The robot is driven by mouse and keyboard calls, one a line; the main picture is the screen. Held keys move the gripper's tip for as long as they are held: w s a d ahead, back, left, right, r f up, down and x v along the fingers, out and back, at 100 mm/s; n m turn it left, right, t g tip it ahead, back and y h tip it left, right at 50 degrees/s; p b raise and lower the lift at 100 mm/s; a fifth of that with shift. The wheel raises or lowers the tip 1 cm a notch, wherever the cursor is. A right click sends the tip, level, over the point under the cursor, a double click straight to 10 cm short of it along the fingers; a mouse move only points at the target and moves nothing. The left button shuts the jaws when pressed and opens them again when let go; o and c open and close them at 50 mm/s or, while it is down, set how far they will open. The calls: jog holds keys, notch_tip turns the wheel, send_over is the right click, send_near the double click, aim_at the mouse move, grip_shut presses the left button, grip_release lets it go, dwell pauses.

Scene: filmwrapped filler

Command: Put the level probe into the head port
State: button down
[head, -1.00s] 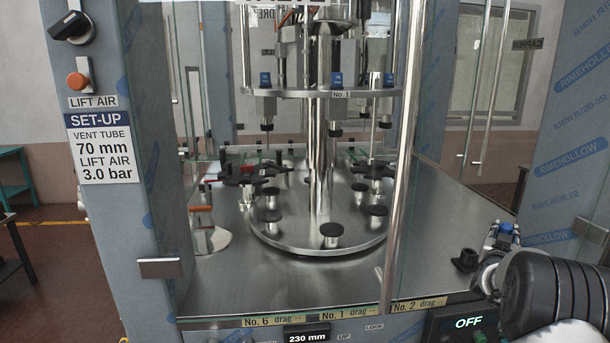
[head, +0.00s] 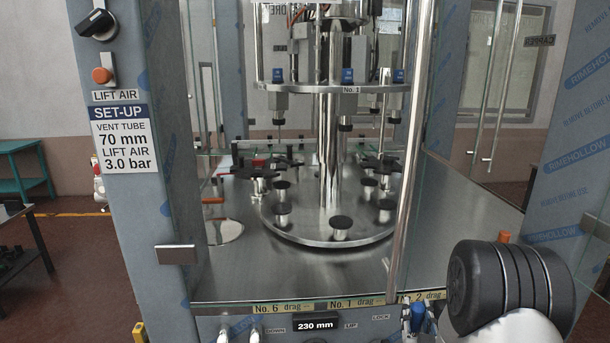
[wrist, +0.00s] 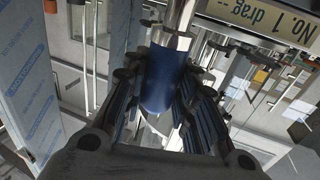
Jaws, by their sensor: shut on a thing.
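In the wrist view my gripper (wrist: 160,95) is shut on a blue cylinder with a shiny metal upper part, which looks like the level probe (wrist: 158,80). In the head view a blue part (head: 418,318) shows at the lower edge beside my dark wrist; the fingers are mostly hidden there. The filler's heads hang from a round plate (head: 365,88), with blue blocks (head: 347,76) on it and a "No. 1" label. I cannot tell which opening is the head port. The probe is low in front of the machine, apart from the heads.
A glass guard with a bright upright post (head: 405,170) stands at the machine's front right. Pedestals with black tops (head: 340,222) ring the turntable (head: 300,232). A grey column (head: 160,200) with a set-up sign stands left. Film-wrapped panels (head: 580,130) stand right.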

jog(key=s+a+f+n+y, duration=0.1)
jog(key=s+a+f, duration=0.1)
jog(key=a, duration=0.4)
jog(key=s+a+f+n+y, duration=0.1)
jog(key=s+a+f+y, duration=0.1)
jog(key=a, duration=0.4)
jog(key=shift+s+f, duration=0.55)
jog(key=shift+f, duration=0.1)
jog(key=shift+a, duration=0.1)
